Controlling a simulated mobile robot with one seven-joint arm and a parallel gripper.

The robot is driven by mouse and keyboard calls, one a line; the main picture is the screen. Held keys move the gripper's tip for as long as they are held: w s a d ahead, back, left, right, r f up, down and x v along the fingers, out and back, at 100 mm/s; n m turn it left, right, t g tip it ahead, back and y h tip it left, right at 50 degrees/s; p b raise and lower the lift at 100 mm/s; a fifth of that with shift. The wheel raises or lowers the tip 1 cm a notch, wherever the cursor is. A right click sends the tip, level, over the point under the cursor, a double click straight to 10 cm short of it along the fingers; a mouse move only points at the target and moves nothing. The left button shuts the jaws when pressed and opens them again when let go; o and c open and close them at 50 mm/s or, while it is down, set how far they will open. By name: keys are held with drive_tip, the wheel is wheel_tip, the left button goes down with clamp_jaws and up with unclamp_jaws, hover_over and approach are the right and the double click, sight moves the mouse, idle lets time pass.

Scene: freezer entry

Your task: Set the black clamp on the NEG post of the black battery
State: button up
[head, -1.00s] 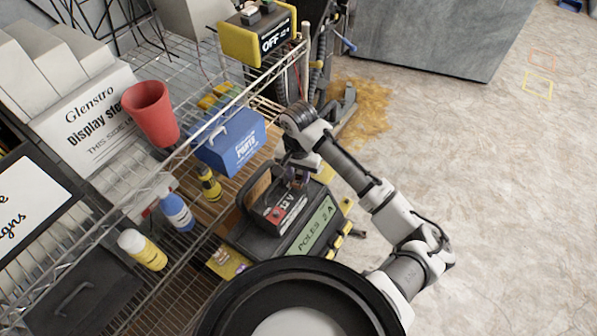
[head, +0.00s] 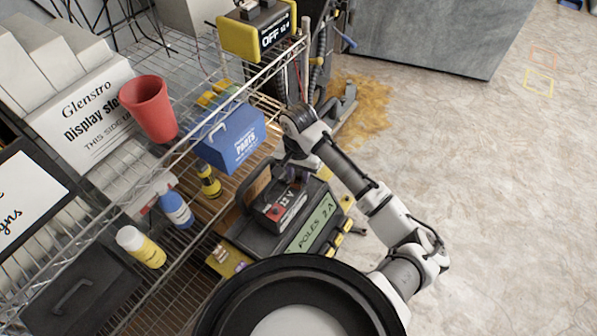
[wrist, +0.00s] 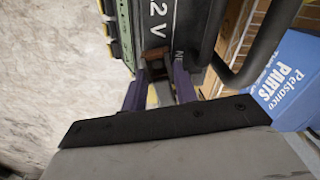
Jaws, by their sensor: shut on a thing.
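The black battery (head: 283,208) stands on the lower shelf, marked 12 V, with a red post on its near end. In the wrist view its dark top (wrist: 198,22) fills the upper middle, with part of the NEG lettering beside the right finger. My gripper (head: 296,175) is over the battery's far end. In the wrist view its purple fingers (wrist: 160,85) are shut on the black clamp (wrist: 156,68), a small dark piece with a brownish end. The clamp is close to the lettering. The NEG post is hidden, so I cannot tell whether the clamp touches it.
A blue parts box (head: 231,138) stands close behind the battery; it also shows in the wrist view (wrist: 290,80).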

sight(299, 175)
drive_tip(key=shift+f, duration=0.4)
drive_tip(key=o, duration=1.2)
drive_tip(key=shift+c, duration=0.2)
drive_tip(key=shift+r, duration=0.1)
wheel_tip(299, 175, up, 14)
drive_tip(key=shift+b, duration=0.3)
drive_tip(key=shift+f, duration=0.2)
